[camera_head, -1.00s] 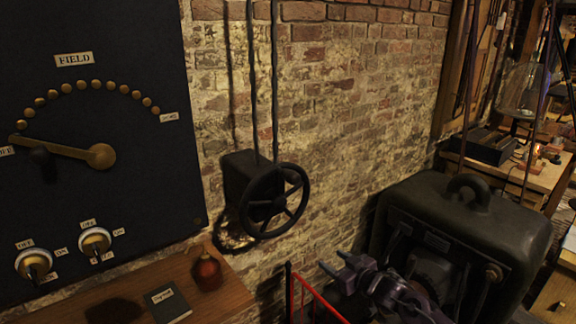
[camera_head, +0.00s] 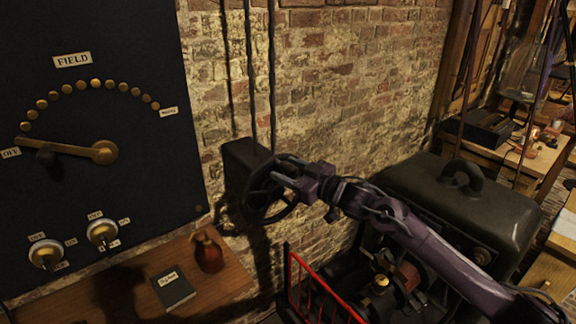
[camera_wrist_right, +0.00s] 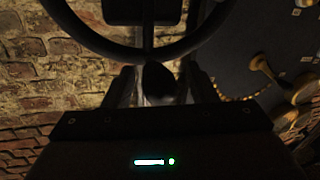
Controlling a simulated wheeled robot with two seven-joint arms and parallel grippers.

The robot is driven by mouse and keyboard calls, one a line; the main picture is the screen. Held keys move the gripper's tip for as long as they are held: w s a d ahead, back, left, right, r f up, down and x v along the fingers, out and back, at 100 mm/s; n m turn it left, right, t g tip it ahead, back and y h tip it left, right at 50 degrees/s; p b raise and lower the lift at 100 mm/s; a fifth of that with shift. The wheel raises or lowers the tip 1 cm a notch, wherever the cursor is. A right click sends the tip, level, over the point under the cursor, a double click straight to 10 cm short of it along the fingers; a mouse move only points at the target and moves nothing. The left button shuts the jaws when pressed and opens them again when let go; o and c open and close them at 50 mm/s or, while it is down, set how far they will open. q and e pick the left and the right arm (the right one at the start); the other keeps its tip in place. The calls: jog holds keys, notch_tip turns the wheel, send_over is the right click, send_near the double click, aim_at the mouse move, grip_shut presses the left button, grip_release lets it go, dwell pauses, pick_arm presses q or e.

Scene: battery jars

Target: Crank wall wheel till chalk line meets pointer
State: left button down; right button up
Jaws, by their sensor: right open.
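The dark spoked wall wheel (camera_head: 247,197) sits on a black box (camera_head: 238,163) on the brick wall, right of the field panel. My right gripper (camera_head: 279,177) is at the wheel's right side, with its arm reaching in from the lower right. In the right wrist view the wheel's rim (camera_wrist_right: 103,47) curves across the top. A dark rounded knob (camera_wrist_right: 160,80) shows between the open fingers of the right gripper (camera_wrist_right: 161,88); I cannot tell whether they touch it. I cannot make out a chalk line or pointer. My left gripper is out of view.
A wooden shelf (camera_head: 226,280) below the panel (camera_head: 110,195) holds a reddish-brown jug (camera_head: 208,254) and a dark book (camera_head: 173,287). A red rail (camera_head: 318,278) stands below the wheel.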

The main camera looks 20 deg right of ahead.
jog(key=shift+w+a, duration=0.15)
grip_shut()
dwell(0.4)
jog(key=shift+d, duration=0.2)
